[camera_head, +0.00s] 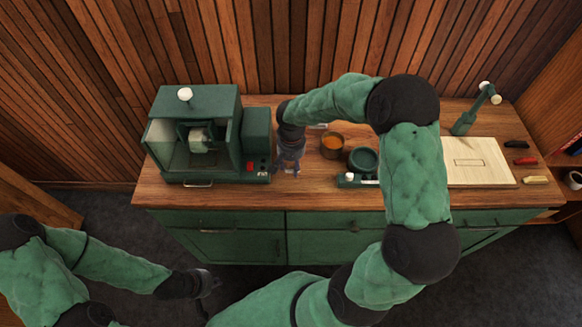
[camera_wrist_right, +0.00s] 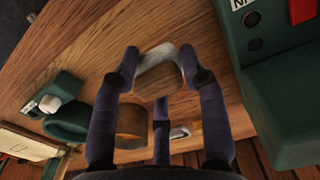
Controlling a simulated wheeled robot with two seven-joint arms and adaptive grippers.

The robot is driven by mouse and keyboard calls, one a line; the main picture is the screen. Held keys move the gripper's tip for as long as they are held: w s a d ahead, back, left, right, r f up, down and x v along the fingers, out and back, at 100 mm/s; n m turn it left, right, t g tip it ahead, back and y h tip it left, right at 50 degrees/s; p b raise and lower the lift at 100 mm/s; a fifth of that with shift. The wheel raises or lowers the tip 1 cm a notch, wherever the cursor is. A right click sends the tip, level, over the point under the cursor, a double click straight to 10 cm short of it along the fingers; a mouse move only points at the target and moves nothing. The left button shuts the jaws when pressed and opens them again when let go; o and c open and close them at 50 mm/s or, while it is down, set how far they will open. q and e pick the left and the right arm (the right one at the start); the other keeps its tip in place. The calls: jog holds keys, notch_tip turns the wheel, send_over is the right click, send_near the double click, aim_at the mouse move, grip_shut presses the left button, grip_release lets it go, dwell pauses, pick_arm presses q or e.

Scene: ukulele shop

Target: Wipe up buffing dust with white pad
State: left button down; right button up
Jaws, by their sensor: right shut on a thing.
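My right gripper (camera_head: 290,168) is low over the wooden counter, just right of the green machine. In the head view the pad is mostly hidden by the gripper. I cannot make out buffing dust clearly in either view. My left gripper (camera_head: 207,283) hangs in front of the cabinet, away from the counter; its fingers are too small and dark to read.
The green machine (camera_head: 205,100) with a clear hood stands close left of my right gripper. A pale board (camera_head: 478,160) lies further right.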

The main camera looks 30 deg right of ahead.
jog(key=shift+r+p, duration=0.85)
jog(key=shift+r, duration=0.8)
